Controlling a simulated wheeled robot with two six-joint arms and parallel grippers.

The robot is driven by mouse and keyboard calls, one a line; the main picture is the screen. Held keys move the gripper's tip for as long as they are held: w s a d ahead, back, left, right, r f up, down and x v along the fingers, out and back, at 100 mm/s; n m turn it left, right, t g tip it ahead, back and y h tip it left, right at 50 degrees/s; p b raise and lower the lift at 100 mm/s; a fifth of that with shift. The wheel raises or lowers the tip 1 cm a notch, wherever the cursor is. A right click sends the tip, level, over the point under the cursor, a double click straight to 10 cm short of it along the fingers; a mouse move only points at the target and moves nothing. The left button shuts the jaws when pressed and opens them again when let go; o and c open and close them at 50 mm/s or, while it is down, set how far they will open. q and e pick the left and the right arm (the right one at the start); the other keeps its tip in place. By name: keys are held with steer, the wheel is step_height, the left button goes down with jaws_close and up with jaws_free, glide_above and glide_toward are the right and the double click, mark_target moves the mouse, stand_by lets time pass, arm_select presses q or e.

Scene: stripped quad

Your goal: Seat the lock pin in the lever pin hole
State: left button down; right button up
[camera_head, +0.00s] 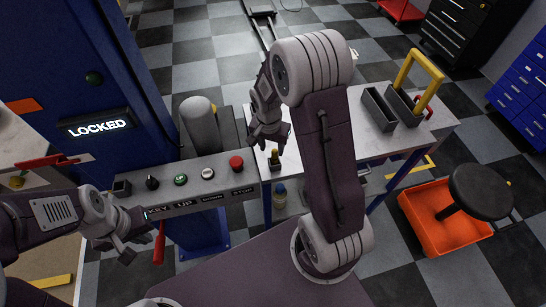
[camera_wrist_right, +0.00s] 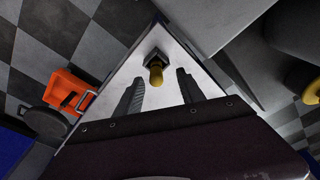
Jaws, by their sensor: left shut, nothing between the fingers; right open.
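A yellow-headed pin (camera_wrist_right: 155,73), which looks like the lock pin, stands in a small dark square block (camera_wrist_right: 157,55) on the white table. In the head view the pin (camera_head: 274,154) is just below my right gripper (camera_head: 268,142). My right gripper (camera_wrist_right: 160,80) is open, its fingers on either side of the pin's head in the wrist view, with no contact visible. My left gripper (camera_head: 139,248) is shut and empty in front of the button panel. A red lever (camera_head: 45,161) lies at the left beside the blue cabinet; its pin hole cannot be made out.
The button panel (camera_head: 218,174) carries several buttons and a red handle (camera_head: 158,245) hangs below it. A grey cylinder (camera_head: 200,125) stands behind it. A grey bin (camera_head: 379,108) and a yellow-handled tote (camera_head: 405,104) stand on the white table (camera_head: 345,128). A LOCKED sign (camera_head: 97,127) is lit.

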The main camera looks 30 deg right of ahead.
mark_target(274, 151)
steer(key=f, duration=0.2)
steer(key=d+f, duration=0.1)
steer(key=f, duration=0.2)
steer(key=shift+s+d+p, duration=0.1)
steer(key=shift+d+p, duration=0.05)
steer(key=shift+p, duration=0.2)
steer(key=shift+f, duration=0.15)
steer(key=shift+c, duration=0.4)
jaws_close()
steer(key=shift+w+r, duration=0.2)
steer(key=shift+r, duration=0.3)
steer(key=r, duration=0.2)
steer(key=s+r, duration=0.1)
steer(key=shift+d+r+b, duration=0.3)
steer(key=shift+r, duration=0.1)
steer(key=s+d+r, duration=0.6)
steer(key=s, duration=0.2)
steer(key=shift+d+r+b, duration=0.2)
steer(key=shift+d+b, duration=0.1)
steer(key=shift+d, duration=0.05)
